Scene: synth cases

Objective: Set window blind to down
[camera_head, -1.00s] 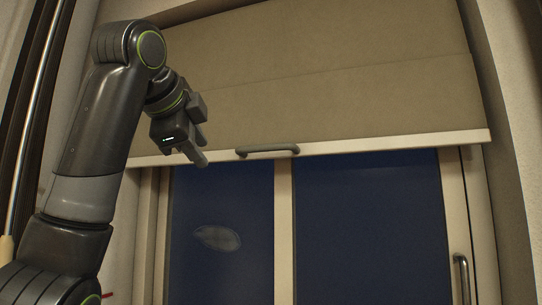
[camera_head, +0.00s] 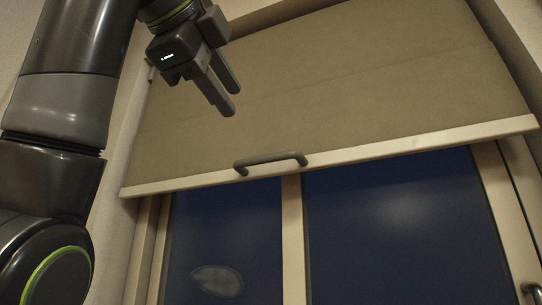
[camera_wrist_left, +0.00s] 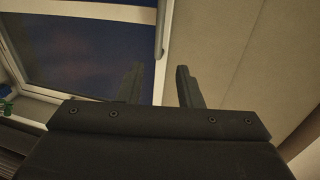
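The window blind (camera_head: 330,85) is a beige panel across the upper part of the window, with a pale bottom rail (camera_head: 400,150) and a dark grey bar handle (camera_head: 270,160) on that rail. Dark glass shows below it. My left gripper (camera_head: 232,100) is up and left of the handle, in front of the blind, apart from the handle. Its fingers stand apart with nothing between them. In the left wrist view the gripper (camera_wrist_left: 158,85) is open and empty, and the handle (camera_wrist_left: 161,30) shows ahead of it. My right gripper is not in view.
The window has a pale frame with a middle post (camera_head: 292,235) and dark panes. A metal window handle (camera_head: 533,291) is at the lower right edge. A small green object (camera_wrist_left: 5,106) lies at the left edge of the wrist view.

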